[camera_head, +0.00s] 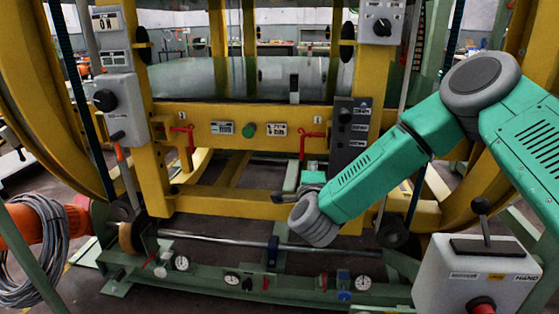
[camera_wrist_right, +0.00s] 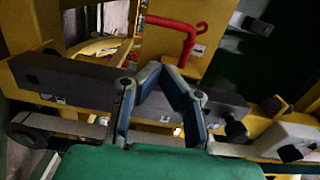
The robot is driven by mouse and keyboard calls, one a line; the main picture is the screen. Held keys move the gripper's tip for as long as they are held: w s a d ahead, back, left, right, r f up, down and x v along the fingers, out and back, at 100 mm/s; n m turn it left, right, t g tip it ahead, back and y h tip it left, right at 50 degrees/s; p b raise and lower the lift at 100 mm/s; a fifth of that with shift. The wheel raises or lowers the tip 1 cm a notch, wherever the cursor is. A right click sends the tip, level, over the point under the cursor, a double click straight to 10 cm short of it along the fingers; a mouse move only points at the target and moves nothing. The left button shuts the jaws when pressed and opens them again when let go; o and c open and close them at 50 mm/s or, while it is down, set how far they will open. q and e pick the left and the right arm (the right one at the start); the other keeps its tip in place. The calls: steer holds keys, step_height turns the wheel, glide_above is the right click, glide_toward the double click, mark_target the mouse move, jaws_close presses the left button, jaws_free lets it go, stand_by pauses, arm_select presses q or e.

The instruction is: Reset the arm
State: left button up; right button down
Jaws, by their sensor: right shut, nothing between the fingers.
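My right arm, teal with grey joints, comes in from the right in the head view and bends down to its wrist near the middle. My right gripper (camera_head: 309,182) is small there and partly hidden behind the wrist, in front of the lower yellow beam. In the right wrist view the right gripper (camera_wrist_right: 157,74) shows large, with its dark blue and grey fingers drawn together, shut and empty. A grey bar and yellow frame lie behind the fingers. My left gripper and left arm are not in view.
The yellow ring machine has a red handle (camera_head: 303,138), also in the wrist view (camera_wrist_right: 182,36), and another red handle (camera_head: 186,132) to the left. A green base with gauges (camera_head: 362,282) runs below. A grey control box (camera_head: 475,270) stands at lower right. Coiled cable (camera_head: 35,245) hangs at lower left.

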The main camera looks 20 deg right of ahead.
steer(key=s+a+f+n+g+y+p, duration=0.2)
steer(key=s+a+f+n+y, duration=0.2)
steer(key=s+a+f+n, duration=0.3)
steer(key=s+a+f+n+g+y+p, duration=0.25)
steer(key=s+a+f+n+y, duration=0.2)
steer(key=s+f+n, duration=0.4)
arm_select(q)
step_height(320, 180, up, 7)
steer(key=p, duration=0.2)
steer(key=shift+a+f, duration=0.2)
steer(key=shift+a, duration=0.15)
arm_select(e)
steer(key=s+d+f+n+g, duration=0.1)
steer(key=s+f+n+g, duration=0.1)
steer(key=s, duration=0.7)
steer(key=s+d+f+n+g, duration=0.2)
steer(key=s+g, duration=0.3)
steer(key=s, duration=0.4)
steer(key=s+d+f+n+g, duration=0.1)
steer(key=s+f+n+g, duration=0.2)
steer(key=s, duration=0.6)
steer(key=shift+d+f+n+g, duration=0.25)
steer(key=shift+f+n+g, duration=0.15)
steer(key=shift+n, duration=0.35)
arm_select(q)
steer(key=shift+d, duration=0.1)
arm_select(e)
steer(key=shift+a, duration=0.1)
